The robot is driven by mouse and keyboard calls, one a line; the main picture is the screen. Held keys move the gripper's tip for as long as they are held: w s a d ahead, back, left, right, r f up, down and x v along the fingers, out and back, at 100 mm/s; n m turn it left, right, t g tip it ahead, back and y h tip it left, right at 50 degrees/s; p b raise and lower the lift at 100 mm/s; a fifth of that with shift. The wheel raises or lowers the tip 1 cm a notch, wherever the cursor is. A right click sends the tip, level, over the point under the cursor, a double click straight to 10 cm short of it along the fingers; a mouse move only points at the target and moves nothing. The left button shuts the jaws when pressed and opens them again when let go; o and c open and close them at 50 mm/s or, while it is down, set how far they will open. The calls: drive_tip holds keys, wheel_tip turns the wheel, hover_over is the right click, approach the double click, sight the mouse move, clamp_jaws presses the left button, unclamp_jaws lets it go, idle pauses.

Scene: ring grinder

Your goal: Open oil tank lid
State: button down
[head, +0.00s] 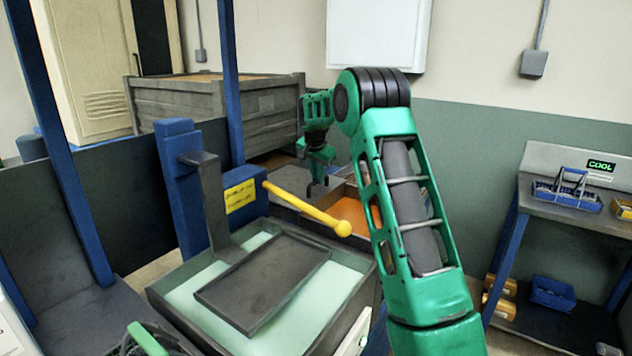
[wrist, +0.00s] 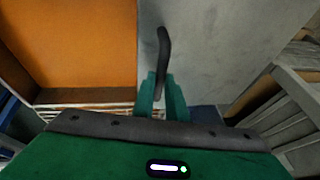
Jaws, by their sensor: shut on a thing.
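My gripper (wrist: 161,92) is shut on a dark curved handle (wrist: 163,50) in the wrist view. The handle stands out from a flat grey panel, which looks like the tank lid (wrist: 220,55). In the head view my gripper (head: 318,188) points down behind the yellow lever, beside an orange-bottomed box (head: 352,212). There the handle is too small to make out, and my arm hides part of the area. I cannot tell how far the lid is raised.
An orange surface (wrist: 85,40) lies left of the panel in the wrist view. In the head view, a basin of pale liquid (head: 200,310) with a dark tray (head: 262,282) is in front. A yellow lever (head: 305,208) juts out. A large grey crate (head: 215,100) stands behind, a workbench (head: 575,170) right.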

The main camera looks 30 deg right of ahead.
drive_tip(key=shift+w+d+r, duration=0.1)
drive_tip(key=shift+w, duration=0.15)
drive_tip(key=c, duration=1.8)
unclamp_jaws()
drive_tip(key=shift+o, duration=0.2)
drive_tip(key=shift+a, duration=0.2)
drive_tip(key=v, duration=1)
drive_tip(key=shift+r, duration=0.25)
drive_tip(key=shift+s+a, duration=0.1)
